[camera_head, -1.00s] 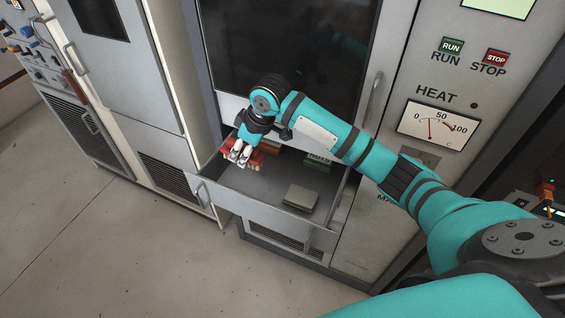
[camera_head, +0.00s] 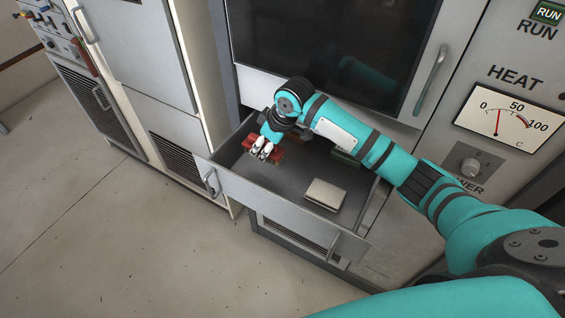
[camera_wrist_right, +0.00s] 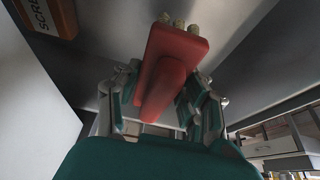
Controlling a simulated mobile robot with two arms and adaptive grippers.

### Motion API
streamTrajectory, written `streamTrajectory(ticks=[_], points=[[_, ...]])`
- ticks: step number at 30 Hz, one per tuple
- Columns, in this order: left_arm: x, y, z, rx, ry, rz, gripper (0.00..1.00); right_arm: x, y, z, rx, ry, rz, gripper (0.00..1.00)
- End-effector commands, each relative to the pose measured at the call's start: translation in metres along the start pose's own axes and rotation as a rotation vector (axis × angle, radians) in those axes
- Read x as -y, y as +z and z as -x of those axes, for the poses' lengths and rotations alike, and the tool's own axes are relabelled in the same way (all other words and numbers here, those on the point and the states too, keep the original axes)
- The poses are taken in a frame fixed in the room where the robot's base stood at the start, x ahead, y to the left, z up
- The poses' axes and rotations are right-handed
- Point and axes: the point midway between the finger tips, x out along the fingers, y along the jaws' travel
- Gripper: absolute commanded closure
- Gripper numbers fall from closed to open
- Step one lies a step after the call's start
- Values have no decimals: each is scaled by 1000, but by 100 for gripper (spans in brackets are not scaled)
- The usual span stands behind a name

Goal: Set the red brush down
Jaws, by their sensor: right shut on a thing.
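The red brush (camera_head: 277,152) is at my right gripper (camera_head: 262,152), over the left part of the open drawer (camera_head: 240,187). In the right wrist view the brush (camera_wrist_right: 178,45) is held by its red handle between both fingers of my right gripper (camera_wrist_right: 160,100), with pale bristle tufts at its far end. The gripper is shut on it. The fingers hide part of the brush in the head view, and I cannot tell whether it touches the drawer floor. My left gripper is not in view.
A grey and beige box (camera_head: 325,194) lies in the drawer's right part. A green box (camera_head: 345,158) is behind it, partly hidden by my arm. An orange box marked "SCRE" (camera_wrist_right: 50,15) shows in the right wrist view. The drawer's middle floor is bare.

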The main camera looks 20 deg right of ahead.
Motion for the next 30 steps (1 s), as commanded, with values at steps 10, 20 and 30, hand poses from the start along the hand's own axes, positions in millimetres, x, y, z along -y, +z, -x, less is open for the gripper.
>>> streamTrajectory(ticks=[10,20,30], points=[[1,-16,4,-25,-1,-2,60,0,15,-35,1,0,0,89],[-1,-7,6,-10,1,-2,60,0,25,-61,-2,1,2,89],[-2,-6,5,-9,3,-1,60,0,26,-62,-1,1,1,41]])
